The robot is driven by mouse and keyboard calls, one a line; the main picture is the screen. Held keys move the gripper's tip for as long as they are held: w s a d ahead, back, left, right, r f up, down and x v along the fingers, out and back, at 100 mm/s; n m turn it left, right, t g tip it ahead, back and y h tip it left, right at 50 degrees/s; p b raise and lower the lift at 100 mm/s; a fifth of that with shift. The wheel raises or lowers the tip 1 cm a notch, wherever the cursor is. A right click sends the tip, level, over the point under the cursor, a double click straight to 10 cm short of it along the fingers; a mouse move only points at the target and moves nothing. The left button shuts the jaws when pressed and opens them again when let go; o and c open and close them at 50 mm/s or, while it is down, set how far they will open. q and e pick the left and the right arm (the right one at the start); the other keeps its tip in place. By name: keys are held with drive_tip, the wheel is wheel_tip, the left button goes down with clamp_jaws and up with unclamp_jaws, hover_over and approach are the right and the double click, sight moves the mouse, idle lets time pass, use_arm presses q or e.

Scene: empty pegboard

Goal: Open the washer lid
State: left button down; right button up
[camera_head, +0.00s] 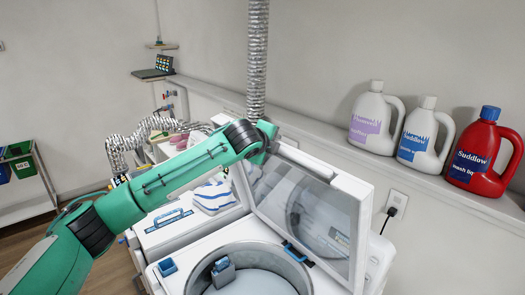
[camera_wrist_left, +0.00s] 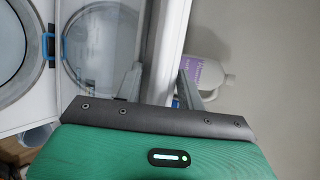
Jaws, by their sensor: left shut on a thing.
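The washer lid (camera_head: 305,205) stands raised and tilted back on the white washer (camera_head: 168,250), with its white frame and clear panel showing. The round drum opening (camera_head: 250,283) is uncovered below it. My left gripper (camera_wrist_left: 158,88) is shut on the lid's white edge (camera_wrist_left: 172,45), with one finger on each side. In the head view the green left arm reaches across to the lid's upper left corner, where the fingers are hidden. The lid's clear panel (camera_wrist_left: 100,45) also shows in the left wrist view. My right gripper is out of view.
White bottles (camera_head: 375,118) (camera_head: 416,130) and a red bottle (camera_head: 480,155) stand on the ledge behind the lid. A silver duct (camera_head: 257,60) rises close behind my left wrist. A plug sits in a wall outlet (camera_head: 396,203) right of the lid.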

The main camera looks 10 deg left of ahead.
use_arm(q)
drive_tip(key=shift+w+d, duration=0.2)
drive_tip(key=shift+d, duration=0.2)
drive_tip(key=c, duration=1.2)
unclamp_jaws()
drive_tip(key=shift+f, duration=0.1)
drive_tip(key=shift+o, duration=0.7)
drive_tip(key=shift+w+d, duration=0.2)
drive_tip(key=shift+w, duration=0.05)
drive_tip(key=shift+a, duration=0.2)
drive_tip(key=shift+s, duration=0.2)
